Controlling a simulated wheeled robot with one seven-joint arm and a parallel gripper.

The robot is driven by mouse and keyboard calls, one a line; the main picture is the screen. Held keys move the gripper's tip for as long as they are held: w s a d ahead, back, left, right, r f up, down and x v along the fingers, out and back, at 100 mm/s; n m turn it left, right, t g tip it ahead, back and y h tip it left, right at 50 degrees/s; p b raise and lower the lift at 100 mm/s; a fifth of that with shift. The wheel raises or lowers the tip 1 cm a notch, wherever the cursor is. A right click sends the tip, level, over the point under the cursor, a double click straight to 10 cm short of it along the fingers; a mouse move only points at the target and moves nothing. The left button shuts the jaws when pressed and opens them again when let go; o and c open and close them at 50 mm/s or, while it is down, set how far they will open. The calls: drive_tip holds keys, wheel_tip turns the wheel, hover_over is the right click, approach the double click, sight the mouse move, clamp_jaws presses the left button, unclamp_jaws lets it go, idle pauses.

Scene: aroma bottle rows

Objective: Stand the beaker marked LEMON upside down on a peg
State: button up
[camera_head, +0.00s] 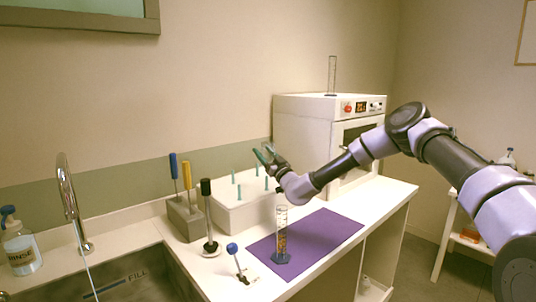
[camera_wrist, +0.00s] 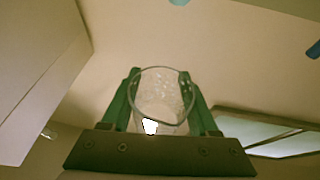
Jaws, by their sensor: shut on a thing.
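My gripper (camera_head: 267,154) is in the air above the white peg box (camera_head: 236,212), near its right side. Its green fingers are shut on a clear glass beaker (camera_wrist: 160,92), seen in the wrist view. The beaker's round rim shows toward the top of that picture, the side where a teal tip (camera_wrist: 180,2) shows. No LEMON mark is readable, and the beaker is hard to make out in the head view. Several thin teal pegs (camera_head: 239,190) stand upright on the box, with no beaker visible on them.
A tall graduated cylinder (camera_head: 282,232) stands on the purple mat (camera_head: 325,232). A block with yellow and blue handled tools (camera_head: 184,216), a black-handled tool (camera_head: 207,215) and a blue-knobbed tool (camera_head: 235,255) stand left. A white oven (camera_head: 300,125) stands behind; the sink is front left.

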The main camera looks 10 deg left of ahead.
drive_tip(key=g+h, duration=0.2)
hover_over(263, 187)
drive_tip(key=shift+w+a+f, duration=0.1)
drive_tip(key=shift+a+f, duration=0.05)
drive_tip(key=shift+f, duration=5.45)
drive_tip(key=o, duration=1.4)
drive_tip(key=shift+f, duration=0.1)
drive_tip(key=shift+o, duration=0.2)
drive_tip(key=shift+f, duration=0.1)
drive_tip(key=shift+s+d, duration=0.2)
drive_tip(key=shift+s, duration=0.05)
drive_tip(key=v, duration=1)
